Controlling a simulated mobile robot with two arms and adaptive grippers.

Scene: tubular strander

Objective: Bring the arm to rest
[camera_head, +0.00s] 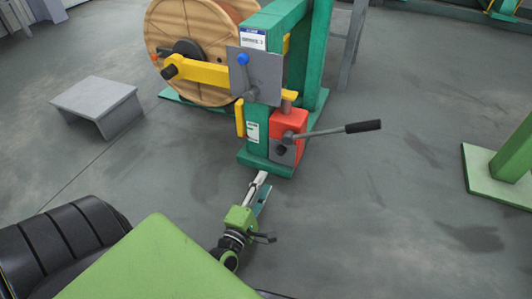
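My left gripper (261,186) is low in the middle of the head view, at the end of a lime-green and black wrist. Slim pale and teal parts reach forward from it toward the foot of a green machine stand (258,140). Its fingertips are small and seen from above, so I cannot tell whether it is open or shut. No held object can be made out. My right gripper is not in view.
A red jack unit (289,128) with a black-handled lever (340,130) stands on the stand's foot. A wooden reel (200,45) is behind it, with a yellow arm (205,73). A grey step (97,95) is at left, a green post base (495,170) at right. Grey floor between is clear.

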